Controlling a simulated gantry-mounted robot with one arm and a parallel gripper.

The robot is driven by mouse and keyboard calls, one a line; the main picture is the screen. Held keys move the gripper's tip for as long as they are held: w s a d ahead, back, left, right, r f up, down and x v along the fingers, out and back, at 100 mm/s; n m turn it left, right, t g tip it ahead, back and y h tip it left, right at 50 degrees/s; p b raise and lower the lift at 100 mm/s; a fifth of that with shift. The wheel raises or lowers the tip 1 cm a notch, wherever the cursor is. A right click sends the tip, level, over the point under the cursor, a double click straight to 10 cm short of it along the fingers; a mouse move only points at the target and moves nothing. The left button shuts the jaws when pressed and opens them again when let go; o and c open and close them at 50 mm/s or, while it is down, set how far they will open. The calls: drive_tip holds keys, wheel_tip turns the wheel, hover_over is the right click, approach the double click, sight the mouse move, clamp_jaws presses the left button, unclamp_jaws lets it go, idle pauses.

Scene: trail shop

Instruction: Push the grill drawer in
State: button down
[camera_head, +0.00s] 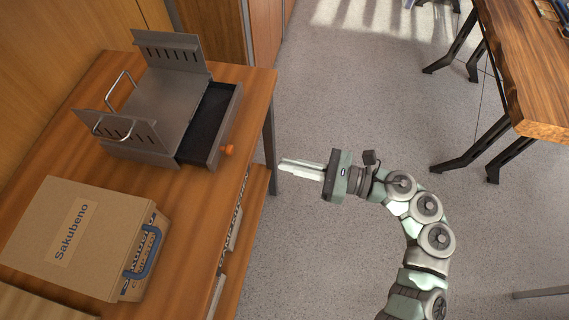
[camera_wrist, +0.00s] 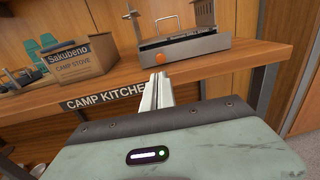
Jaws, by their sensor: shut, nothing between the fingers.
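The grey metal grill (camera_head: 160,101) stands on the wooden table in the head view. Its drawer (camera_head: 216,126) is pulled partly out to the right, showing a dark inside, with an orange knob (camera_head: 228,150) on its front. My gripper (camera_head: 282,165) is shut and empty. It is to the right of the table edge, apart from the drawer, with its fingers pointing left toward the knob side. In the wrist view its fingers (camera_wrist: 157,82) are together.
A cardboard Sakubeno box (camera_head: 88,232) with a blue handle stands on the table near the grill. Another wooden table (camera_head: 525,75) stands at right. Open grey floor lies between them.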

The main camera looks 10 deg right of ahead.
sight(232, 151)
drive_tip(key=b+x, duration=0.1)
drive_tip(key=x, duration=1)
drive_tip(key=shift+a+b, duration=0.15)
drive_tip(key=shift+b, duration=0.15)
